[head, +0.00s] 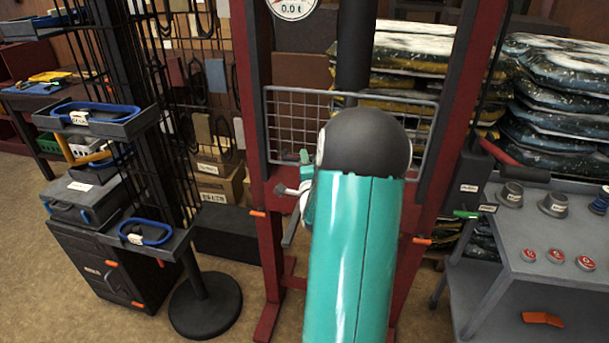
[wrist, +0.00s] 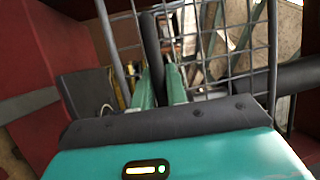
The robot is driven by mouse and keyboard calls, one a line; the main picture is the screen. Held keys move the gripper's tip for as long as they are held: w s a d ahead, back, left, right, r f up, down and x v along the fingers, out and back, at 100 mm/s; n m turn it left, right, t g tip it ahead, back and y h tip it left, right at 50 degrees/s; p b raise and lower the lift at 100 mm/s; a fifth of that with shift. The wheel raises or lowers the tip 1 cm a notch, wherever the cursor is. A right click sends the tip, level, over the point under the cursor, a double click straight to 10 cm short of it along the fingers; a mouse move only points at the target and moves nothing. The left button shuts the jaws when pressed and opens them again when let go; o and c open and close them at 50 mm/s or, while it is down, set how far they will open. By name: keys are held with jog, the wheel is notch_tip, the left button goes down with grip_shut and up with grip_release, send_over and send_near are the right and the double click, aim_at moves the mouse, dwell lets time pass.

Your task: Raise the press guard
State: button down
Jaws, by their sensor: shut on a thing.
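The press guard (head: 300,91) is a grey-framed wire mesh panel across the red press frame (head: 243,90) in the head view. My arm hides its middle and lower part there. In the wrist view the mesh (wrist: 235,45) fills the upper middle. My gripper (wrist: 161,88) has two green fingers closed on a dark bar (wrist: 151,45) at the guard. The bar runs up between the fingers, in front of the mesh. In the head view my arm mostly hides the gripper.
A round gauge (head: 292,8) is at the top of the press. A control bench (head: 560,240) with knobs and red buttons stands at the right. Stacked sacks (head: 560,95) lie behind it. A black rack with trays (head: 110,122) and a round-based post (head: 205,305) stand at the left.

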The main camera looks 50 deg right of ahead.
aim_at(302, 105)
notch_tip(302, 105, up, 14)
jog(key=shift+r, duration=0.25)
jog(key=c, duration=1.4)
grip_release()
jog(key=shift+f, duration=0.1)
jog(key=shift+s+a, duration=0.1)
jog(key=shift+s+a+f, duration=0.1)
jog(key=shift+s+a, duration=0.1)
jog(key=v, duration=1.3)
jog(key=shift+w, duration=0.15)
